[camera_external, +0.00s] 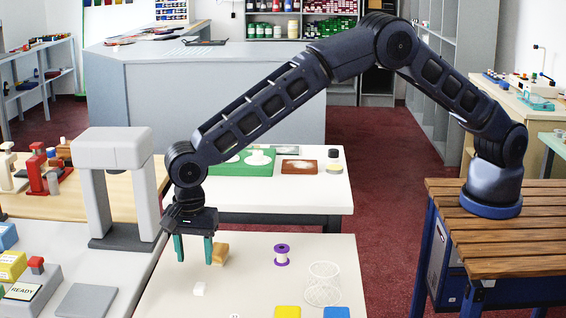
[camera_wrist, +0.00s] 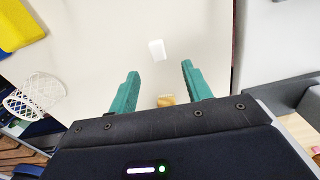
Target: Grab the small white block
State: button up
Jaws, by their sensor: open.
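The small white block (camera_external: 199,288) lies on the white counter (camera_external: 180,305), a little in front of and below my gripper in the external view. In the wrist view the block (camera_wrist: 157,49) lies ahead of the fingertips, roughly between their lines. My gripper (camera_external: 194,262) has two teal fingers and is open and empty above the counter. In the wrist view its fingers (camera_wrist: 160,68) stand apart on either side, with nothing between the tips.
A tan wooden block (camera_external: 220,254) is close beside the right finger; part of it (camera_wrist: 165,101) shows between the fingers in the wrist view. A purple spool (camera_external: 282,256), a white wire basket (camera_external: 322,285), yellow (camera_external: 287,312) and blue (camera_external: 337,312) pieces are to the right. A grey arch (camera_external: 113,150) stands left.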

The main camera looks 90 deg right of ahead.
aim_at(200, 286)
jog(key=f, duration=0.8)
jog(key=shift+s+d, duration=0.1)
jog(key=shift+s, duration=0.1)
jog(key=c, duration=1.1)
